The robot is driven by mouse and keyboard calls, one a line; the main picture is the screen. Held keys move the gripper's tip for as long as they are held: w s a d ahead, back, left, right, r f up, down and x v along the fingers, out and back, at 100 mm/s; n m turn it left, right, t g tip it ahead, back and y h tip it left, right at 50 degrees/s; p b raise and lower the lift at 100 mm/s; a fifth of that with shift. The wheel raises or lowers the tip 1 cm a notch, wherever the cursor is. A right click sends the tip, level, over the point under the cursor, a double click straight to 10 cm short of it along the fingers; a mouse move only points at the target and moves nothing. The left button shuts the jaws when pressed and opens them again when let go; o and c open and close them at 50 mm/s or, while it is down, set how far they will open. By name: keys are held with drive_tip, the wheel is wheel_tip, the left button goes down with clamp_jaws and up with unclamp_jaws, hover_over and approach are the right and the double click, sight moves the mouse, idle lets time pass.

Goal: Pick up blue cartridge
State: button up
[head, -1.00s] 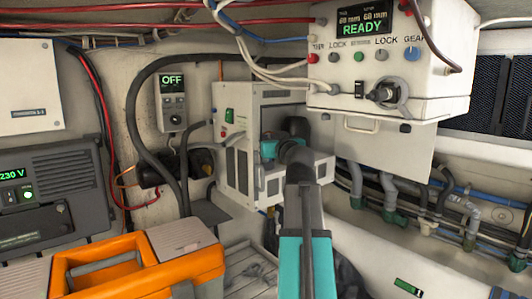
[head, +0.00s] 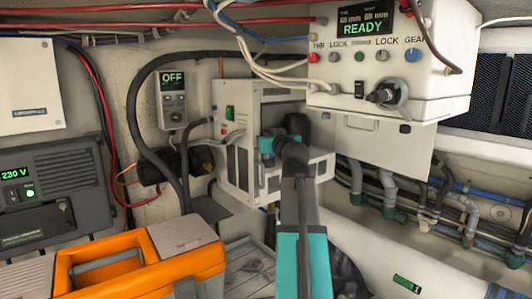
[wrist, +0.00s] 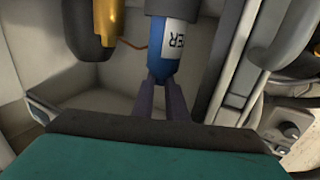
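The blue cartridge (wrist: 169,62) hangs upright in the wrist view, with a white label reading partly "TER". Its top goes up into a dark collar at the upper edge. My gripper (wrist: 163,84) is below it, its two slim fingers on either side of the narrow lower end, seemingly touching it. The gap between the fingers is narrower than the cartridge body, so they look shut on that end. In the head view my arm reaches into the open white cabinet (head: 237,155), and hides the gripper and cartridge.
A white control box (head: 425,75) reading "READY" hangs right of my arm. A brass-coloured fitting (wrist: 108,20) is close left of the cartridge in the wrist view. An orange toolbox (head: 150,280) stands at the lower left. Pipes (head: 400,190) run along the right wall.

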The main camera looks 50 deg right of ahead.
drive_tip(key=shift+r, duration=0.15)
clamp_jaws()
drive_tip(key=shift+r+b, duration=0.9)
drive_tip(key=shift+r, duration=0.65)
drive_tip(key=b+v, duration=0.4)
drive_tip(key=v, duration=1.4)
drive_tip(key=shift+b, duration=0.3)
drive_tip(key=shift+r, duration=0.1)
